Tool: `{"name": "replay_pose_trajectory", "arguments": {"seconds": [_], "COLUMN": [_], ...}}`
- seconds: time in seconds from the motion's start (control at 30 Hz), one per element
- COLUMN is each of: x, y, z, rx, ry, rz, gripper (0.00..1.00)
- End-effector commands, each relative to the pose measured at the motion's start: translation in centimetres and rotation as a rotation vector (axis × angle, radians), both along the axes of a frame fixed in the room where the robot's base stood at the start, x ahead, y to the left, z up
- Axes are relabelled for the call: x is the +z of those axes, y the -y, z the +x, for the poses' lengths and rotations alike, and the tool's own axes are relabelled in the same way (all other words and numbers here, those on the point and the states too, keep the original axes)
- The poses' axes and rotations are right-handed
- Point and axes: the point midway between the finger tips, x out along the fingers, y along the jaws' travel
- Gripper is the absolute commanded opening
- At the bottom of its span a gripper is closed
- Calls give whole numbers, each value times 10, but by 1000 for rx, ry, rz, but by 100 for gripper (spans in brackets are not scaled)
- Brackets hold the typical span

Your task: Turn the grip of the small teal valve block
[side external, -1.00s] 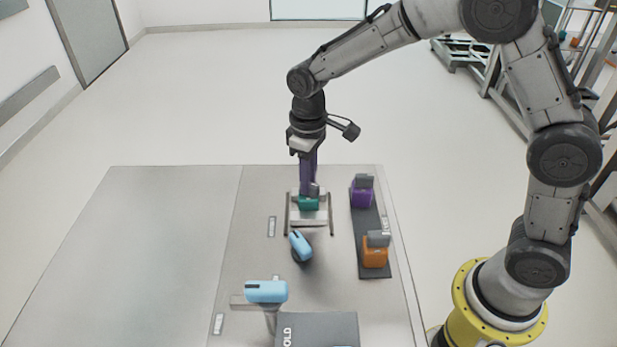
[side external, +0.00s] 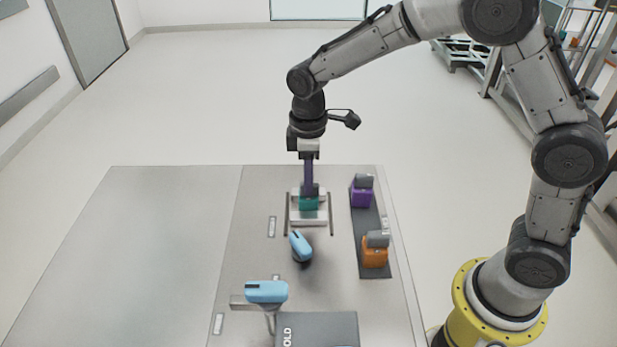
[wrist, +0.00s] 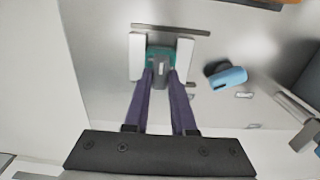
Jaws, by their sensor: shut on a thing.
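The small teal valve block (side external: 309,203) sits in a pale holder (side external: 309,222) on the table. In the wrist view the teal block (wrist: 154,52) lies between two white side pieces of the holder, with a grey grip (wrist: 160,66) on its top. My gripper (side external: 309,188) points straight down over the block. In the wrist view its two purple fingers (wrist: 160,74) are closed on the grey grip, one on each side. The finger tips partly hide the grip in the side view.
A purple block (side external: 361,198) and an orange block (side external: 374,258) with grey tops stand on a dark strip to the right. A blue-headed piece (side external: 300,246) stands just in front of the holder. Another blue piece (side external: 266,291) is nearer the front. The table's left half is bare.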

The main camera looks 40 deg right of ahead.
Motion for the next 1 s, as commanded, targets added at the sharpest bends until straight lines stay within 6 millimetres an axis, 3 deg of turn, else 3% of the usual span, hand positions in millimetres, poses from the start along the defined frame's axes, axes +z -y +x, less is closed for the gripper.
{"name": "replay_pose_trajectory", "arguments": {"seconds": [0.27,0.3,0.47,0.8,1.0], "x": [0,0,0,3,29], "y": [0,0,0,0,0], "z": [0,0,0,0,1], "rx": [-1,-1,-1,-1,-1], "ry": [1,1,1,1,6], "rz": [0,0,0,0,1], "gripper": [0,29,55,55,55]}}
